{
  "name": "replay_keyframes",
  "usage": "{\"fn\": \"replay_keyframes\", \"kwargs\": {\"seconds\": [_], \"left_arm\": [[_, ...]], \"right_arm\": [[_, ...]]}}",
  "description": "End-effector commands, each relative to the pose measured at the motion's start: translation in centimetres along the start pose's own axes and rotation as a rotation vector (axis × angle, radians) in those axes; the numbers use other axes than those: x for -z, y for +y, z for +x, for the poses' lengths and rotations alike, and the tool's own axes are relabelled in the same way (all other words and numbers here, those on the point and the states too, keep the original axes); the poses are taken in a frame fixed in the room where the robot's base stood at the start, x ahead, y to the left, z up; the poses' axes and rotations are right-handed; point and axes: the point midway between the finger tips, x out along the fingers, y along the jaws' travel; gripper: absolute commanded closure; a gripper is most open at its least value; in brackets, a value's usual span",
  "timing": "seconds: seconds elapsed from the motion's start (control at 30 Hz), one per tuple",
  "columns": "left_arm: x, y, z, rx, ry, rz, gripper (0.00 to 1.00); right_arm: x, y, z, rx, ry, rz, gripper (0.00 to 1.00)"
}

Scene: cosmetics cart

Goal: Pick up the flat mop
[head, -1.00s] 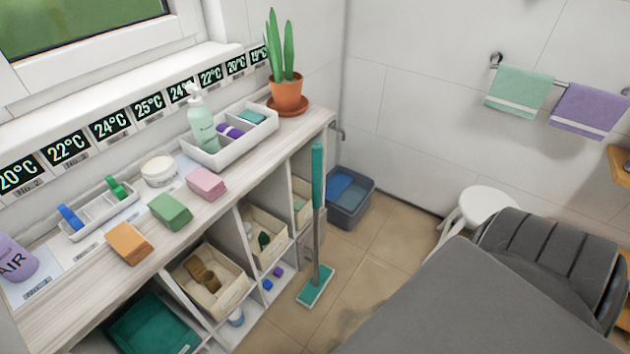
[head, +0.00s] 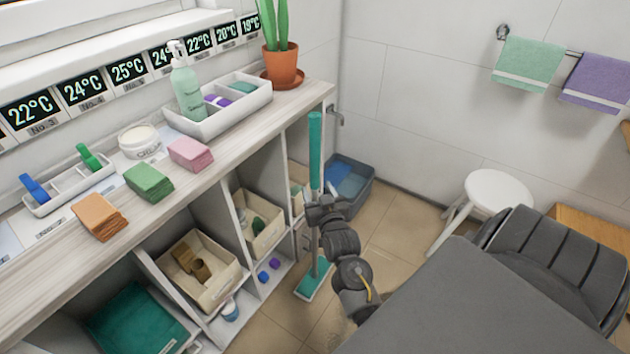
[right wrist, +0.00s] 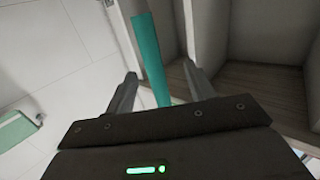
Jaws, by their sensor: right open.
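The flat mop stands upright against the end of the shelf unit, with a teal grip (head: 315,150) at the top of a grey pole and a flat teal head (head: 314,279) on the floor. My right gripper (head: 320,205) is at the pole just below the teal grip and hides part of it. In the right wrist view the teal grip (right wrist: 152,55) rises between the two spread fingers of my right gripper (right wrist: 158,92). The fingers look apart from it on both sides. My left gripper is not in view.
The shelf unit (head: 200,187) with bins and cloths stands left of the mop. A blue-grey tub (head: 352,202) is on the floor behind it.

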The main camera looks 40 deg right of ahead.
Motion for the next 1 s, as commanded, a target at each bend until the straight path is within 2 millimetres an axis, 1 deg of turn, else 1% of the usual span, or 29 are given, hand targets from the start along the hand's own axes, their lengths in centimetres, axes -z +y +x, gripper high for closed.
{"fn": "replay_keyframes", "kwargs": {"seconds": [0.03,0.1,0.2,0.27,0.33,0.5,0.6,0.7,0.87,0.93,1.0], "left_arm": [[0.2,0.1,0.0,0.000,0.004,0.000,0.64],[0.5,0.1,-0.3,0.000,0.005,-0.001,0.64],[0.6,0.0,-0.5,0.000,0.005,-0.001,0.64],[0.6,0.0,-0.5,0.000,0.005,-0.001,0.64],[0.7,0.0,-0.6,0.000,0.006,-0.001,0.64],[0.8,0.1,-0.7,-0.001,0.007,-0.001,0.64],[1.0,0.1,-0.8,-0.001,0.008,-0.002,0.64],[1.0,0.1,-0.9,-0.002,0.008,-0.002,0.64],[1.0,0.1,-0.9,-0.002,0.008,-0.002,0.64],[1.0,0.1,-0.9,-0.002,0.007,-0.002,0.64],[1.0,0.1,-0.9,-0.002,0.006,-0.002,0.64]], "right_arm": [[1.1,0.6,-0.1,-0.017,0.030,0.007,0.46],[2.3,1.2,-0.2,-0.033,0.055,0.011,0.46],[3.0,1.4,-0.3,-0.040,0.067,0.012,0.46],[3.0,1.4,-0.1,-0.040,0.068,0.012,0.46],[3.0,1.4,0.6,-0.039,0.067,0.012,0.46],[3.2,1.5,3.4,-0.038,0.066,0.011,0.46],[3.2,1.6,4.6,-0.038,0.065,0.011,0.46],[3.2,1.6,5.2,-0.038,0.065,0.011,0.46],[3.2,1.6,5.5,-0.038,0.064,0.011,0.46],[3.3,1.6,6.1,-0.038,0.066,0.012,0.46],[3.4,1.5,7.2,-0.038,0.066,0.012,0.46]]}}
